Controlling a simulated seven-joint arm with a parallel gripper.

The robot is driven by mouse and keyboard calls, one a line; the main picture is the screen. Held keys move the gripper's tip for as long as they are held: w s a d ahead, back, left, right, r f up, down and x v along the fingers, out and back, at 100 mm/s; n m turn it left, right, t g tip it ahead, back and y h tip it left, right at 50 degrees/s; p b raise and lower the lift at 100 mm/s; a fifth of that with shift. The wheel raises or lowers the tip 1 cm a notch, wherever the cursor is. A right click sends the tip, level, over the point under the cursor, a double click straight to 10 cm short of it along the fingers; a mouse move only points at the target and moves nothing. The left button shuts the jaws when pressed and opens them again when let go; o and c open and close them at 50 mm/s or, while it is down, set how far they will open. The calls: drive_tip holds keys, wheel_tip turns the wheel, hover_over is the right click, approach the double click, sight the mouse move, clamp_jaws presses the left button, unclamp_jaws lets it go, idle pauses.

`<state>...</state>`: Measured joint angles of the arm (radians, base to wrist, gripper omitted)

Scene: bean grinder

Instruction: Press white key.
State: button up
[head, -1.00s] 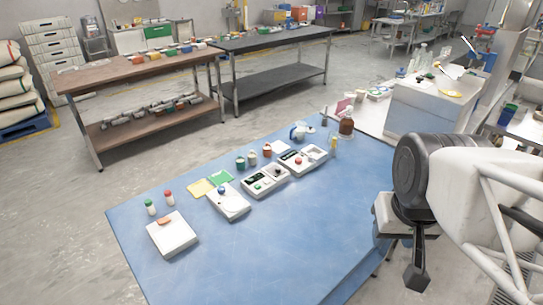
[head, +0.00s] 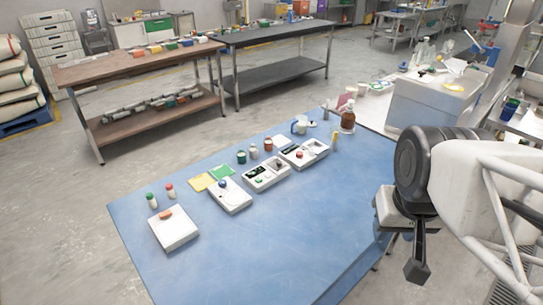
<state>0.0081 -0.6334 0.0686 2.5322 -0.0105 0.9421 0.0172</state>
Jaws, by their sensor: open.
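Several white devices stand in a diagonal row on the blue table. The near left one (head: 173,229) has an orange-brown piece on top. Beside it is one with a blue knob (head: 229,195). Then comes one with a dark panel and a green button (head: 266,174), and one with a red button (head: 304,153). A separate white key is too small to make out on any of them. My gripper (head: 417,271) hangs at the right, beyond the table's right edge in the picture, well apart from the devices. It is open and empty, seen from the side.
Green-capped (head: 152,201) and red-capped (head: 170,191) bottles stand behind the near left device. Yellow (head: 201,182) and green (head: 220,172) cards, small jars (head: 254,152) and an amber bottle (head: 348,117) line the back. The blue table's (head: 285,240) front is clear.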

clamp_jaws()
idle(1.5)
